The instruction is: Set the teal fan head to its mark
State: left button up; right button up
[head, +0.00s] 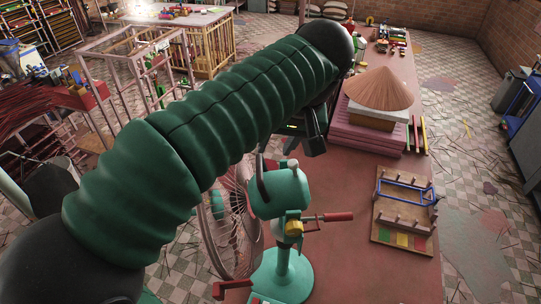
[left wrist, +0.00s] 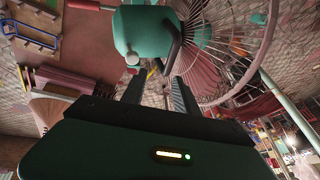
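The teal fan head (head: 278,192) sits on a teal stand (head: 283,278), with its wire cage (head: 232,225) on the left side. A dark curved handle (head: 262,180) is on the head; a yellow knob (head: 293,228) and a red-ended lever (head: 335,217) sit below it. My left gripper (head: 276,156) is just above the head, partly hidden by my green-sleeved arm. In the left wrist view its fingers (left wrist: 158,78) are apart, with the teal head (left wrist: 138,32) and handle (left wrist: 173,45) beyond their tips. I cannot tell whether they touch. I see no mark clearly. My right gripper is out of view.
The fan stands on a long reddish table (head: 370,265). A wooden rack with a blue frame (head: 405,212) lies to the right. Behind it, a straw cone (head: 380,88) tops stacked pink boards (head: 368,133). Table between fan and rack is clear.

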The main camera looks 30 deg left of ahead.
pick_arm(q)
jog(key=v, duration=1.2)
